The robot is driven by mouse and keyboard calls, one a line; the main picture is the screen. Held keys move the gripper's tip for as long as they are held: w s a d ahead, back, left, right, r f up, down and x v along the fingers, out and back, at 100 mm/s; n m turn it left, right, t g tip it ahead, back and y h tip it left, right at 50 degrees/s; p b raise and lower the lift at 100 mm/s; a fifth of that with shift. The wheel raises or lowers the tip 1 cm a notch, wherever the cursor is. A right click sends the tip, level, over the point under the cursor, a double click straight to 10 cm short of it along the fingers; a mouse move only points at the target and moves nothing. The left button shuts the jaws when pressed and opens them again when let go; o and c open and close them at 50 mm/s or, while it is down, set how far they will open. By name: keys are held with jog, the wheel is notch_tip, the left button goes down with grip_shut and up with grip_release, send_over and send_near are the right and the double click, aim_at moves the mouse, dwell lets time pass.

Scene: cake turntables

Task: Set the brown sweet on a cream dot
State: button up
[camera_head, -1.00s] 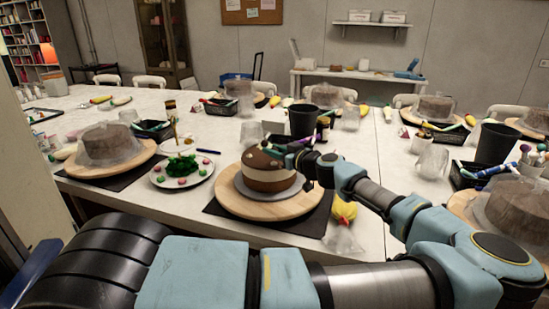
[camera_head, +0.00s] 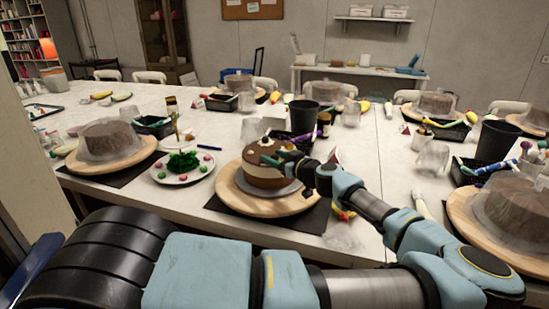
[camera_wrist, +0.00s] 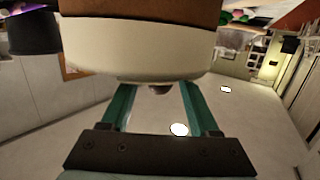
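The brown-and-cream cake (camera_head: 262,178) stands on the front round wooden turntable (camera_head: 234,196). Pale cream dots (camera_head: 266,142) show on its top. My gripper (camera_head: 278,157) is at the top of the cake, on its right side, with its teal fingers apart. The wrist view is upside down and shows the cake's cream side (camera_wrist: 140,50) close by. There a small brown sweet (camera_wrist: 160,90) shows between the fingers, with a gap on each side. The fingertips are hidden behind the cake's edge, and whether the sweet rests on a dot is hard to tell.
A plate (camera_head: 170,178) with pink and green sweets stands left of the cake. A black cup (camera_head: 303,117) and a dark tray stand behind it. Covered cakes (camera_head: 108,140) flank it on both sides. A clear crumpled wrapper (camera_head: 343,237) lies at the front edge.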

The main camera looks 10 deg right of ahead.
jog(key=shift+r, duration=0.1)
jog(key=shift+r, duration=0.1)
jog(key=b+v, duration=0.4)
jog(key=v, duration=0.8)
jog(key=shift+b, duration=0.3)
